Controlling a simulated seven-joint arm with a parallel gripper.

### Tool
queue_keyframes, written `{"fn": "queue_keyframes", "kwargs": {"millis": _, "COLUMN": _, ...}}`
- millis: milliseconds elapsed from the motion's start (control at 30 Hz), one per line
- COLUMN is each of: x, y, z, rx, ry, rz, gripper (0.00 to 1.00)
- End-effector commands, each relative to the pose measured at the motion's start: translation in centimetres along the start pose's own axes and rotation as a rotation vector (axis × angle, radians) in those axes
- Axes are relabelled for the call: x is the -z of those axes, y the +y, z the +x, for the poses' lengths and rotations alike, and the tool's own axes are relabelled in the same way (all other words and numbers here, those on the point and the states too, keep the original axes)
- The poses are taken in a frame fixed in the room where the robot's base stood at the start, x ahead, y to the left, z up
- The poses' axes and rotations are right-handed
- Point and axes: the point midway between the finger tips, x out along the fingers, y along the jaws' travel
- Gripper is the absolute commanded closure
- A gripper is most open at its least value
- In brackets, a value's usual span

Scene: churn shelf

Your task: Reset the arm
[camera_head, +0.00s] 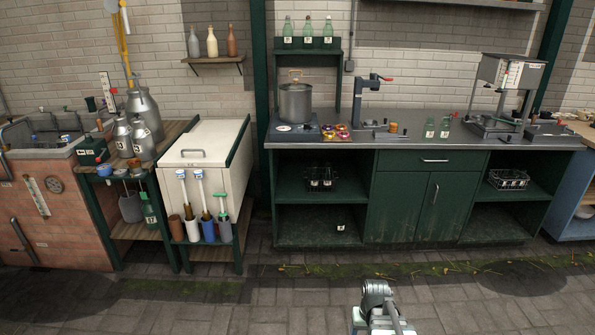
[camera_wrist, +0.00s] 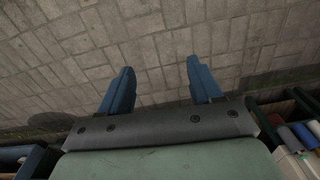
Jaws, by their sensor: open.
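My gripper (camera_wrist: 160,88) shows in the wrist view with its two blue fingers spread apart and nothing between them. It hangs over the paved floor (camera_wrist: 165,50). In the head view, part of my arm (camera_head: 380,305) rises at the bottom edge, right of the middle, in front of the green counter; the fingers cannot be made out there.
A green counter (camera_head: 425,205) with a metal top carries a pot (camera_head: 295,102) and bottles. A cream chest (camera_head: 203,143) and a brick sink unit (camera_head: 60,215) stand to the left. The paved floor (camera_head: 270,300) before them is clear.

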Motion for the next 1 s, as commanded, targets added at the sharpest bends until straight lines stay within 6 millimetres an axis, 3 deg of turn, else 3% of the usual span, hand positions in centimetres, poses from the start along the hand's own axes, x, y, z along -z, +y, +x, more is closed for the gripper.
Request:
{"fn": "queue_keyframes", "kwargs": {"millis": 233, "x": -2.5, "y": -4.0, "z": 1.4, "rx": -0.013, "ry": -0.017, "rz": -0.051, "gripper": 0.36}}
{"fn": "queue_keyframes", "kwargs": {"millis": 567, "x": -6.5, "y": -3.5, "z": 6.0, "rx": -0.015, "ry": -0.117, "rz": -0.045, "gripper": 0.36}}
{"fn": "queue_keyframes", "kwargs": {"millis": 1000, "x": -16.6, "y": -2.9, "z": 14.0, "rx": -0.02, "ry": -0.326, "rz": -0.042, "gripper": 0.36}}
